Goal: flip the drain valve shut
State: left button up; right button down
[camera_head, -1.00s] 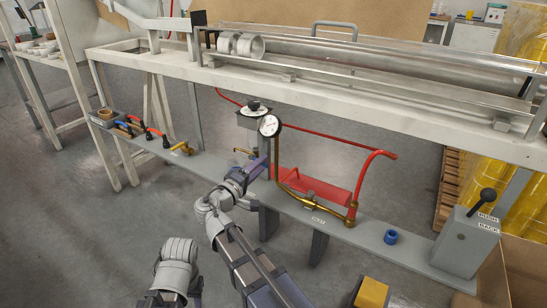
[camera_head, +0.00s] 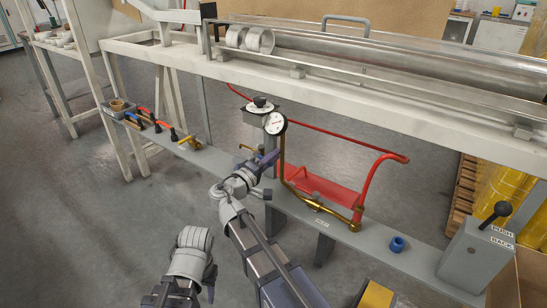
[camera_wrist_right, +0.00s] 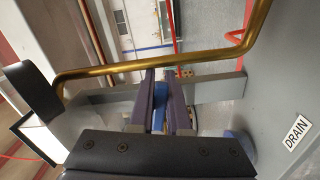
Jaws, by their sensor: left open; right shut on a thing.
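The small plate marked DRAIN (camera_wrist_right: 296,131) is on the grey shelf in the right wrist view, and a pale label (camera_head: 321,223) shows in the head view. A bent brass pipe (camera_wrist_right: 112,70) crosses in front of my right fingers. My right gripper (camera_wrist_right: 160,78) is shut on a slim blue piece (camera_wrist_right: 159,97), mostly hidden between its fingers. I cannot tell whether it is the drain valve's lever. In the head view my right gripper (camera_head: 270,160) is below the dial gauge (camera_head: 275,123). My left gripper (camera_head: 209,283) is open, low at the left, away from the shelf.
A red tray (camera_head: 325,190) and red curved pipe (camera_head: 370,180) stand right of the right gripper. A blue ring (camera_head: 397,243) and a grey lever box (camera_head: 474,248) sit further right. Coloured-handled tools (camera_head: 150,120) lie at the left. A white-framed bench (camera_head: 380,112) runs above.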

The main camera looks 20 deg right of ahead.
dwell(0.4)
jog(key=shift+r+n+p, duration=0.25)
jog(key=shift+n+p, duration=0.05)
jog(key=shift+n, duration=0.4)
jog(key=shift+r+n+p, duration=0.25)
jog(key=shift+n, duration=0.45)
jog(key=c, duration=0.9)
grip_release()
jog(key=shift+s, duration=0.15)
